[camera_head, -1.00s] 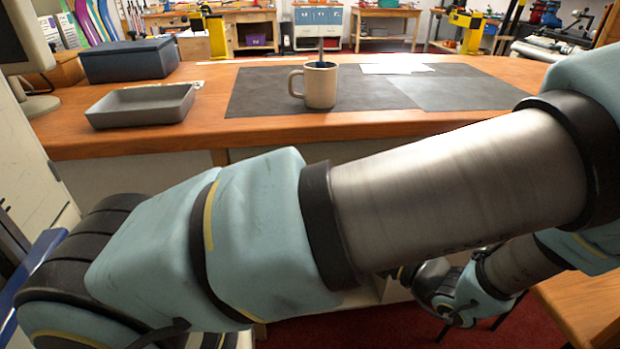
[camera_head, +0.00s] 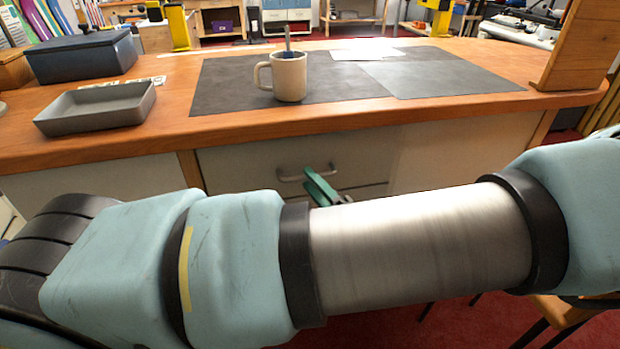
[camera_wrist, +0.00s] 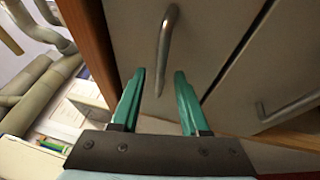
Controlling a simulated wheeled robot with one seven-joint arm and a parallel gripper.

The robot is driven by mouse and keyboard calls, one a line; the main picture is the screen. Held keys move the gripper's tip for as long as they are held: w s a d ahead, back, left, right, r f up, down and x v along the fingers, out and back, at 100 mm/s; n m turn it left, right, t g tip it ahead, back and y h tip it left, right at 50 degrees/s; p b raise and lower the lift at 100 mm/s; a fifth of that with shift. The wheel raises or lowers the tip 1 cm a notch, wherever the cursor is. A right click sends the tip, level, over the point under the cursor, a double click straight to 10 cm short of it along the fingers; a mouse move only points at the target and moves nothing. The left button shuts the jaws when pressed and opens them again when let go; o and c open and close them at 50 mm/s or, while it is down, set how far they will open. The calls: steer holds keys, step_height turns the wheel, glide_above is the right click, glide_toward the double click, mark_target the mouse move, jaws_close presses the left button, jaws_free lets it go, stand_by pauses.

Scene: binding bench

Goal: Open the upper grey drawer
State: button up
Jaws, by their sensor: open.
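The upper grey drawer (camera_head: 235,170) is in the bench front in the head view and looks shut. Its bar handle (camera_head: 292,177) shows left of my green gripper fingers (camera_head: 320,187). In the wrist view the same drawer front (camera_wrist: 205,35) fills the upper middle, with its metal handle (camera_wrist: 168,40) running almost upright in the picture. My gripper (camera_wrist: 159,75) is open and empty. The handle's lower end shows between the two fingertips in the picture; I cannot tell how deep it sits between them. My arm hides part of the drawers below.
A second drawer handle (camera_wrist: 290,107) shows at right in the wrist view. On the bench top stand a beige mug (camera_head: 289,78), a grey tray (camera_head: 95,108) and a dark blue box (camera_head: 82,58). A wooden upright panel (camera_head: 578,50) stands at the right end.

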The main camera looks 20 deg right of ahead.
steer(key=shift+w+a+r, duration=0.1)
steer(key=shift+w+a, duration=0.1)
steer(key=shift+w, duration=0.3)
jaws_close()
stand_by(1.2)
